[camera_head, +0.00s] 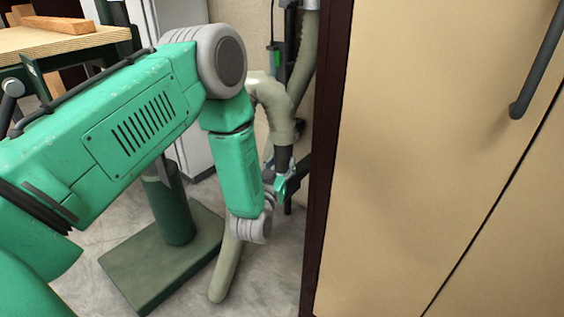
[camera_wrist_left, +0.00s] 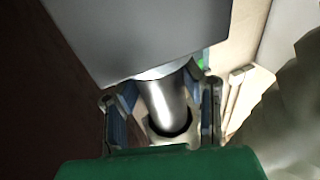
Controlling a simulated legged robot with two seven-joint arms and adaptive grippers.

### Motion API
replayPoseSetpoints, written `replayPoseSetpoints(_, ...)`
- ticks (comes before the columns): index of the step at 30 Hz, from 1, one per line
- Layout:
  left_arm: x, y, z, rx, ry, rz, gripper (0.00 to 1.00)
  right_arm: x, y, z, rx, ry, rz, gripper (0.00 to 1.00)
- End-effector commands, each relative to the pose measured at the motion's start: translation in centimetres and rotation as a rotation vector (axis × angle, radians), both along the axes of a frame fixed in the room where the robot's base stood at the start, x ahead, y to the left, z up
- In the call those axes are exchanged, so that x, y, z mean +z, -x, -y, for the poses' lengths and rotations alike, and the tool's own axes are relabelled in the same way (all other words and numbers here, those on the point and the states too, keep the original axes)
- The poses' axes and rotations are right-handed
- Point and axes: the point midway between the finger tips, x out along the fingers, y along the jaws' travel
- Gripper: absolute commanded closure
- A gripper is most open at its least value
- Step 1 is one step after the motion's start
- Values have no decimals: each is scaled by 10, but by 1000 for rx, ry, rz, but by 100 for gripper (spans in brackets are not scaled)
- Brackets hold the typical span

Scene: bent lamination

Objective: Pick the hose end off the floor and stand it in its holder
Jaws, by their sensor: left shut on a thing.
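The beige hose (camera_head: 280,108) bends down beside my left forearm to its dark hose end (camera_head: 284,158). My left gripper (camera_head: 281,187) is at the lower part of this end, partly hidden by my wrist, and shut on it. In the left wrist view a shiny metal tube (camera_wrist_left: 162,98) stands between the two fingers of my left gripper (camera_wrist_left: 163,112), with a dark ring at its lower edge. A dark bracket (camera_head: 298,176), perhaps the holder, is just right of the gripper. I cannot tell whether the end sits in it. My right gripper is not in view.
A tan cabinet (camera_head: 420,150) with a dark edge stands close on the right. A green post on a base plate (camera_head: 165,255) stands at the left on the floor. A hose length (camera_head: 226,272) shows low beside my wrist. A wooden-topped bench (camera_head: 60,38) is at the back left.

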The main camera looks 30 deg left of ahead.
Motion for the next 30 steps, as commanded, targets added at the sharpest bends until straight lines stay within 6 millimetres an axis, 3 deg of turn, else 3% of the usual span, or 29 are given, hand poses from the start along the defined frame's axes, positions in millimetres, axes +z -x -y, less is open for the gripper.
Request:
replayPoseSetpoints(1,-3,0,0,0,-1,2,88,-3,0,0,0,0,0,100)
replayPoseSetpoints(2,-3,0,0,0,0,1,62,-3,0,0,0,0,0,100)
replayPoseSetpoints(3,-2,0,0,0,0,1,48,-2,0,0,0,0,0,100)
replayPoseSetpoints(4,-2,0,0,0,0,1,41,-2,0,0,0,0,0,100)
replayPoseSetpoints(15,-3,4,1,0,1,-3,41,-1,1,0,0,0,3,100)
replayPoseSetpoints(24,-10,49,14,-1,1,-5,41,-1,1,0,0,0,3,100)
replayPoseSetpoints(30,-12,69,19,0,1,-2,41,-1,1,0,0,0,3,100)
